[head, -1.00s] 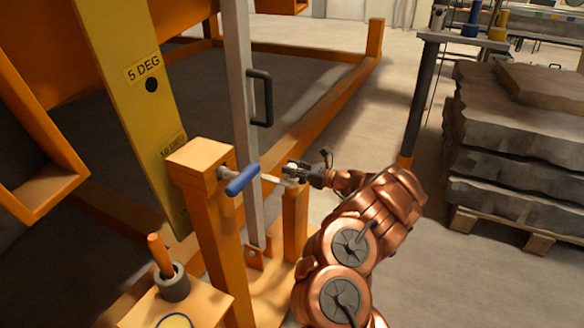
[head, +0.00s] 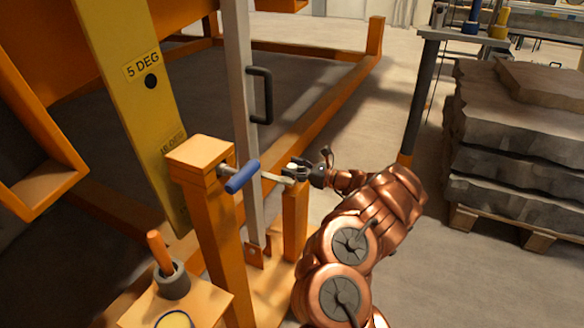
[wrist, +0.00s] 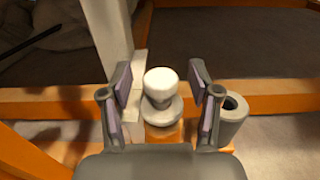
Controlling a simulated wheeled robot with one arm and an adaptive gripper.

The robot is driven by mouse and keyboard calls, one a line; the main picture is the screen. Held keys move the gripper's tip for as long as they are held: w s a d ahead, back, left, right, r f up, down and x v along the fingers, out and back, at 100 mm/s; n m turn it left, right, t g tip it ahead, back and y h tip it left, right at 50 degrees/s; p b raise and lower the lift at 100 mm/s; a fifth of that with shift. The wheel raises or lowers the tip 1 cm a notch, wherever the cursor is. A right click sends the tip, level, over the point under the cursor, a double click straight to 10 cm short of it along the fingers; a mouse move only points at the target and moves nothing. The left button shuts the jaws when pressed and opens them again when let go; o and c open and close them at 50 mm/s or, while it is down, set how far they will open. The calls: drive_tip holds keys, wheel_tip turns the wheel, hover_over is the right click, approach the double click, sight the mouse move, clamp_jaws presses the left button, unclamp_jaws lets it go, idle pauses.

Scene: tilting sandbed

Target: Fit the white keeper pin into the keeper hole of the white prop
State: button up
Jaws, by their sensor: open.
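The white keeper pin (wrist: 159,84) shows its round white head in the wrist view, with a pale collar (wrist: 161,111) under it. In the head view the pin (head: 290,181) is small, at the top of a short orange post (head: 295,222). My gripper (head: 292,173) is there too; in the wrist view my gripper (wrist: 160,88) is open, one finger on each side of the pin head, with gaps showing. The white prop (head: 237,80) stands upright to the left, with a black handle. It also shows in the wrist view (wrist: 107,35). I cannot make out its keeper hole.
A blue-handled pin (head: 242,177) sticks out of the taller orange post (head: 215,225), close left of my gripper. A grey hollow cylinder (wrist: 233,118) is right of my fingers. A yellow angle plate (head: 125,70) rises at left. Stone slabs (head: 520,140) stand at right, with open floor between.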

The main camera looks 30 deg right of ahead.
drive_tip(key=v, duration=1.1)
drive_tip(key=shift+s+d, duration=0.25)
drive_tip(key=shift+s, duration=0.1)
